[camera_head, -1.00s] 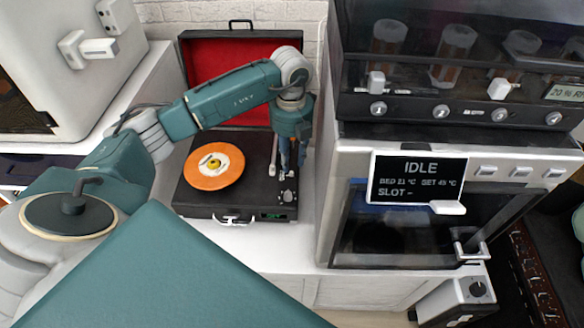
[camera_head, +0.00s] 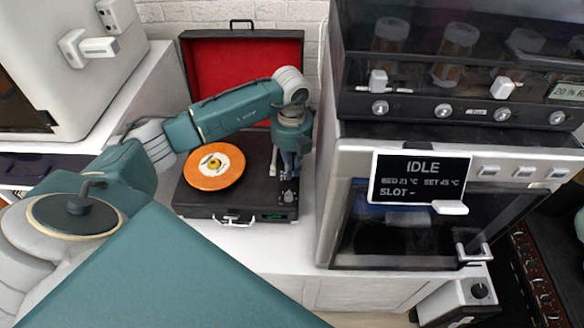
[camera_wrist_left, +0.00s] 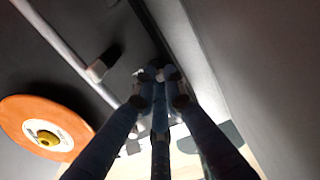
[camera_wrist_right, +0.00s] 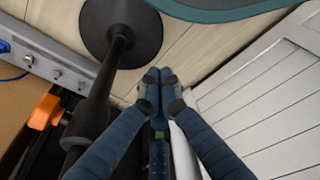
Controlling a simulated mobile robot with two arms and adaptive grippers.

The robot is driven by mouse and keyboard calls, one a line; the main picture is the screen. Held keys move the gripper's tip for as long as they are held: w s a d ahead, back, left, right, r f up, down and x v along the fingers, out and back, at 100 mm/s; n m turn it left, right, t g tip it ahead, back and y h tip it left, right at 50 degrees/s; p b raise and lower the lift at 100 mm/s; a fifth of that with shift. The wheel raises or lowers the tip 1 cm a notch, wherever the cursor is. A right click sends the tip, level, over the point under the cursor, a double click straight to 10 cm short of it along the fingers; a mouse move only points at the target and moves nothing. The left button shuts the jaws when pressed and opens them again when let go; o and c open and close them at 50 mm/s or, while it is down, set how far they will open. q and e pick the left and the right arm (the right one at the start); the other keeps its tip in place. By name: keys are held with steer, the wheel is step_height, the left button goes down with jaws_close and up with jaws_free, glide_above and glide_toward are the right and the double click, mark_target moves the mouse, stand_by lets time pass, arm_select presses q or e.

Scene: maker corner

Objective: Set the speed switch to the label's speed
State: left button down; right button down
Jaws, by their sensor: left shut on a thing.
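The open record player (camera_head: 195,207) stands on the white counter with an orange record (camera_head: 231,172) on it. The record's pale centre label (camera_head: 206,161) is too small to read. My left gripper (camera_head: 289,174) points down over the right side of the player's deck. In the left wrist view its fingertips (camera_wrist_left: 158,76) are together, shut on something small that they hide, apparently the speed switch. The switch's setting cannot be made out. My right gripper (camera_wrist_right: 160,78) is shut and empty over the floor, away from the player.
The tonearm (camera_wrist_left: 65,40) lies close to the left fingers. A red-lined lid (camera_head: 215,60) stands open behind. A machine with an IDLE screen (camera_head: 420,180) is close on the right.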

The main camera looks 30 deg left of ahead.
arm_select(q)
steer(key=shift+d, duration=0.1)
arm_select(e)
steer(key=shift+r, duration=0.1)
arm_select(q)
steer(key=shift+s+d+p, duration=0.25)
steer(key=shift+s+p, duration=0.15)
steer(key=shift+s, duration=0.1)
steer(key=shift+s+d, duration=0.15)
steer(key=shift+d, duration=0.05)
arm_select(e)
steer(key=shift+s+d+f, duration=0.15)
steer(key=shift+s+f, duration=0.45)
steer(key=shift+s, duration=0.05)
steer(key=shift+s+d+f, duration=0.15)
steer(key=shift+s+f, duration=0.4)
steer(key=shift+s, duration=0.05)
arm_select(q)
steer(key=c, duration=1.8)
jaws_free()
steer(key=shift+c, duration=0.2)
steer(key=shift+r, duration=0.1)
